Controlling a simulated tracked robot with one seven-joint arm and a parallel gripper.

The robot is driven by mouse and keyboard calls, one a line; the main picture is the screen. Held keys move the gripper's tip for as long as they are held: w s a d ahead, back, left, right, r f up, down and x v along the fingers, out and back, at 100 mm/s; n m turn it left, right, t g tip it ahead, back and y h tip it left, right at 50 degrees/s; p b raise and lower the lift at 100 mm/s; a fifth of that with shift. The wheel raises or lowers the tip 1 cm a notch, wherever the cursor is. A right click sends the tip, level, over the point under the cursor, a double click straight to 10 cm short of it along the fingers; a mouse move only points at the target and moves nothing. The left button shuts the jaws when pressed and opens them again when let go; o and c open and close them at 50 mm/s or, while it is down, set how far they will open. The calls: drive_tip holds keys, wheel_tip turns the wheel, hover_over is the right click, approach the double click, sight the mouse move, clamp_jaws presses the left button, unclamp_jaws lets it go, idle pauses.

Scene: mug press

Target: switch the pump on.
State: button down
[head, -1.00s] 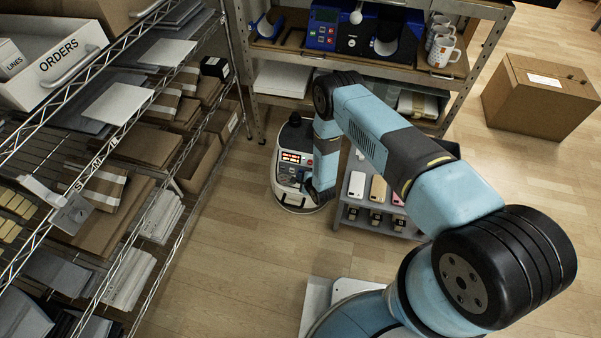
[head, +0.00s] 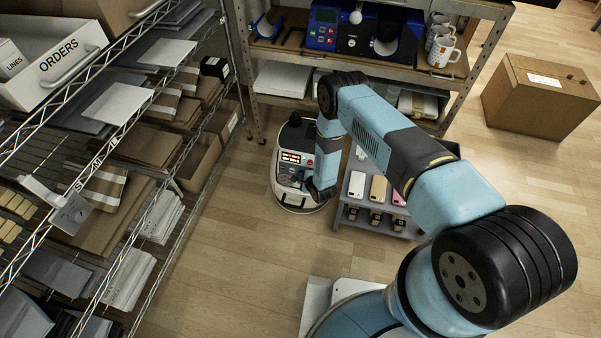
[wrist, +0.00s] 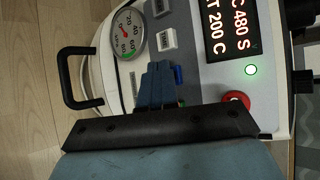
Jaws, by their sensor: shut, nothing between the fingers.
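A white and grey machine (head: 291,158) with a lit display stands on the floor beside the small phone shelf. The wrist view shows its control panel (wrist: 208,88) from close up. The panel carries a round gauge (wrist: 128,33), a lit display (wrist: 230,30), a green lamp (wrist: 251,70) and a red button (wrist: 237,97).
A wire rack (head: 165,180) stands left of the machine. A small grey shelf (head: 350,214) with phones stands close to its right. A workbench (head: 285,55) is behind, and a cardboard box (head: 540,95) lies far right. The floor in front is clear.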

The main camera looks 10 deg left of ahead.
idle(0.3)
drive_tip(key=shift+s+r, duration=0.2)
drive_tip(key=shift+s, duration=0.65)
drive_tip(key=shift+s, duration=0.1)
drive_tip(key=shift+s+a+r, duration=0.1)
drive_tip(key=shift+s+r, duration=0.15)
drive_tip(key=shift+s, duration=0.7)
drive_tip(key=shift+s+a+r, duration=0.1)
drive_tip(key=shift+s+r, duration=0.1)
drive_tip(key=shift+s, duration=0.7)
drive_tip(key=shift+s+a+r, duration=0.1)
drive_tip(key=shift+s+r, duration=0.15)
drive_tip(key=shift+s, duration=0.7)
